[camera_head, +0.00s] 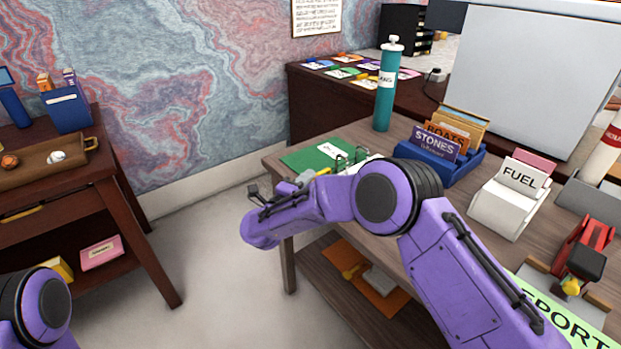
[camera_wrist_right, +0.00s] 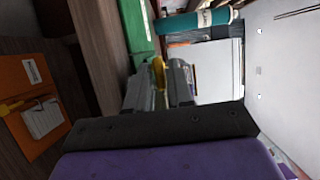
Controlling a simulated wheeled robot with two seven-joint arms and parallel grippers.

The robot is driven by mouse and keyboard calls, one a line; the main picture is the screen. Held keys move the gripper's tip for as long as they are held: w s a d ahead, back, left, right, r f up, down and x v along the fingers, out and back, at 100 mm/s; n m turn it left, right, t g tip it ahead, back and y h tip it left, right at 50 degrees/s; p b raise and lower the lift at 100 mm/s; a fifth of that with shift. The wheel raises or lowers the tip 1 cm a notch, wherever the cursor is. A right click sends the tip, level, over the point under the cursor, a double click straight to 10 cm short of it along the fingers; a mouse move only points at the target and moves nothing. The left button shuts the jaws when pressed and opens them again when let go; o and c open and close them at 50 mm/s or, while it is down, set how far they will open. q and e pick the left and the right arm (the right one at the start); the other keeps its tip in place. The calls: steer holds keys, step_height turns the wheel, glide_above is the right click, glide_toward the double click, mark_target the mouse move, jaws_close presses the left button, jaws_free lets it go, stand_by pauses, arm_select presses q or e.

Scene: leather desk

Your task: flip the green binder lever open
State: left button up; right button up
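The green binder (camera_head: 318,155) lies at the left end of the wooden desk, with metal rings and white paper at its right side. Its green cover (camera_wrist_right: 138,28) also shows in the wrist view. My right gripper (camera_head: 305,179) is at the binder's near edge. In the wrist view the two grey fingers (camera_wrist_right: 162,88) stand slightly apart, with a small yellow piece (camera_wrist_right: 158,72) at their tips. I cannot tell whether this is the lever or whether the fingers hold it. My left gripper is out of view.
A teal bottle (camera_head: 385,88) stands behind the binder. A blue tray (camera_head: 463,172) with cards and a white FUEL holder (camera_head: 508,207) stand to the right. An orange folder (camera_head: 362,285) lies on the shelf below. Floor is free on the left.

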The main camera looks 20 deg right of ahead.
steer(key=shift+x, duration=0.95)
jaws_close()
